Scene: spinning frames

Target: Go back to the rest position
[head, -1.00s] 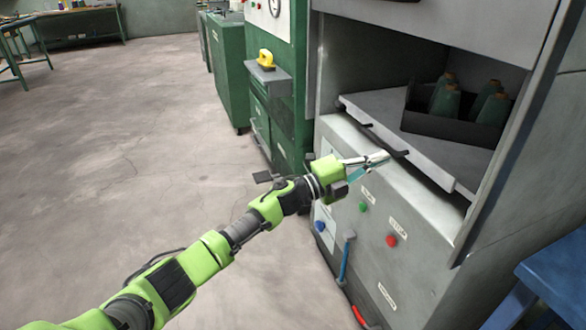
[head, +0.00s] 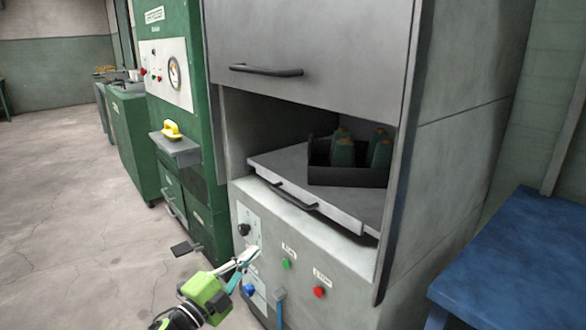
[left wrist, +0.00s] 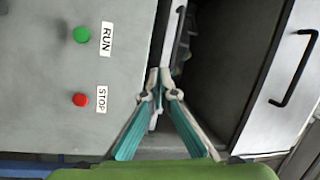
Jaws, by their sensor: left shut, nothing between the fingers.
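My left gripper (head: 245,258) is low in the head view, in front of the grey machine's control panel. Its fingers are shut with nothing between them. In the left wrist view the fingertips (left wrist: 160,82) meet near the middle, with the machine front behind them. My right gripper is not in view.
The grey machine (head: 330,255) has a raised door (head: 310,45) with a dark handle. Inside its opening, a pull-out shelf (head: 280,165) bears a dark crate (head: 345,177) of several green cones. A blue table (head: 520,240) stands at right. Open floor (head: 70,200) lies at left.

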